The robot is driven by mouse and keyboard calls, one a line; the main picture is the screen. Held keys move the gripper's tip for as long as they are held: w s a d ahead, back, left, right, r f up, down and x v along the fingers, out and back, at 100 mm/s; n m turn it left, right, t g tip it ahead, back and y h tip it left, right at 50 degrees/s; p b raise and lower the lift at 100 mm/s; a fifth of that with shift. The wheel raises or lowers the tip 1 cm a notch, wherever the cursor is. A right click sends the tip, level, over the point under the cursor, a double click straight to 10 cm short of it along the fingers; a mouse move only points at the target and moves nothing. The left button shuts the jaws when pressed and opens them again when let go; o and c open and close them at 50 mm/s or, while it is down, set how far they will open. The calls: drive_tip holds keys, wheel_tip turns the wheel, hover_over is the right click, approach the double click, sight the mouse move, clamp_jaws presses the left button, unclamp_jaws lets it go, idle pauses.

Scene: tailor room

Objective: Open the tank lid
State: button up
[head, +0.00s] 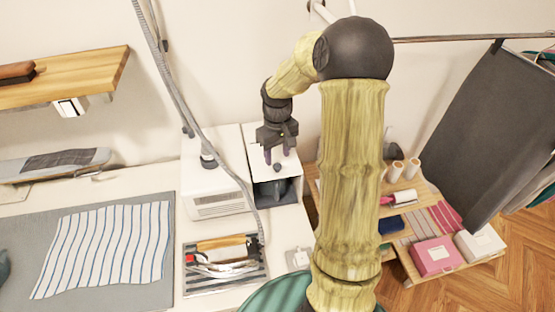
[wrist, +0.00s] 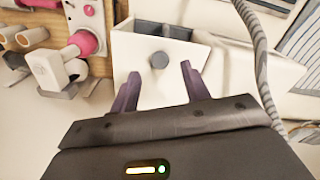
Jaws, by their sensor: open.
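The tank is a white box with a dark grey inside (head: 268,193), standing beside the white steam unit. Its white lid (wrist: 140,85) lies over the far part and carries a round dark knob (wrist: 158,60). The knob also shows in the head view (head: 277,167). The near part shows a grey opening (wrist: 178,31) past the lid's edge. My gripper (wrist: 157,82) is open and empty, with its purple fingers pointing at the lid. In the wrist view the knob is just beyond the fingertips, between their lines. I cannot tell the exact height gap.
The white steam unit (head: 215,188) stands left of the tank, with a grey hose (head: 215,140) hanging over it. An iron (head: 222,257) rests on a rack in front. Striped cloth (head: 105,245) lies at left. Shelves with boxes (head: 435,257) stand at right.

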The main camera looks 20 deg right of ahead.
sight(277, 165)
drive_tip(key=shift+f, duration=1.85)
drive_tip(key=shift+c, duration=0.2)
clamp_jaws()
drive_tip(key=shift+w+r+p, duration=0.1)
drive_tip(key=shift+r+p, duration=0.1)
drive_tip(key=shift+p, duration=0.2)
